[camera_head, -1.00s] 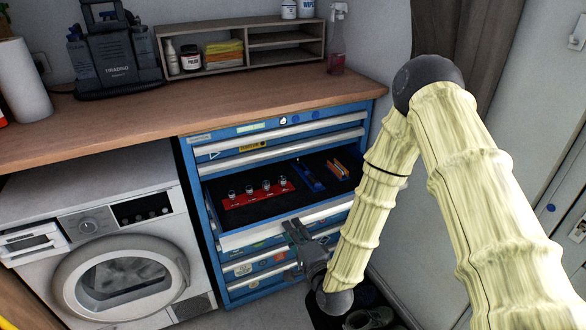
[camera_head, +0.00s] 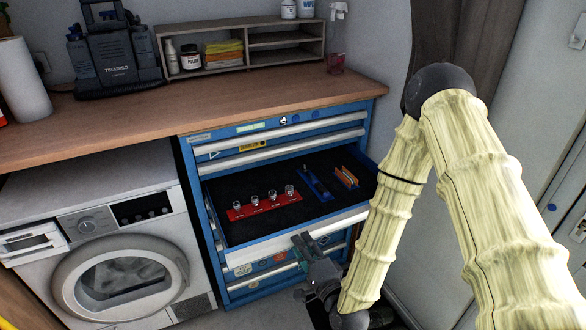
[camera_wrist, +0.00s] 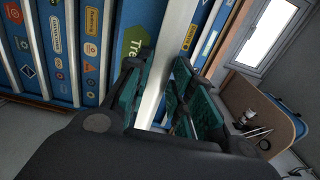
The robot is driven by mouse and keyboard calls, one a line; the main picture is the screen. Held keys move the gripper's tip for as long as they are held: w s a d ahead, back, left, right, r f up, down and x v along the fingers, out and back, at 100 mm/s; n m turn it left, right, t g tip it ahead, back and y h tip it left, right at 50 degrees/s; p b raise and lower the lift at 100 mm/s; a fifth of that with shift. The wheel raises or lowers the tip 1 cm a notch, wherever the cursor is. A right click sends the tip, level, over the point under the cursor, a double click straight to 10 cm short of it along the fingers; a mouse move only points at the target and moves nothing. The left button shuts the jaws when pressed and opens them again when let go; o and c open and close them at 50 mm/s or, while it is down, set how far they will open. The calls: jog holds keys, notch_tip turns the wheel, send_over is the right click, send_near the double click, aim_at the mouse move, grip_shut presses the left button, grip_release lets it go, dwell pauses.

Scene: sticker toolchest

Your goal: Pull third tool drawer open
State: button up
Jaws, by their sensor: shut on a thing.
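The blue tool chest (camera_head: 222,292) stands under the wooden worktop. Its third drawer (camera_head: 240,258) from the top is pulled out, showing a black liner with a red holder (camera_head: 262,206) of small items, a blue holder (camera_head: 317,185) and orange pieces (camera_head: 346,177). My gripper (camera_head: 304,244) is at the drawer's front edge, shut on its pale handle strip. In the wrist view the green-padded fingers (camera_wrist: 160,95) sit on either side of the pale handle strip (camera_wrist: 158,65). The exact contact is partly hidden by the fingers.
A white washing machine (camera_head: 120,270) stands left of the chest. The wooden worktop (camera_head: 220,98) holds a shelf unit (camera_head: 285,50), a spray bottle (camera_head: 337,45) and a dark tool case (camera_head: 112,55). A pale door (camera_head: 520,130) is at the right.

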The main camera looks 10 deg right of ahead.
jog(key=shift+v, duration=2.4)
jog(key=o, duration=2)
jog(key=shift+w, duration=0.1)
jog(key=shift+o, duration=0.2)
jog(key=shift+b, duration=0.3)
jog(key=v, duration=0.6)
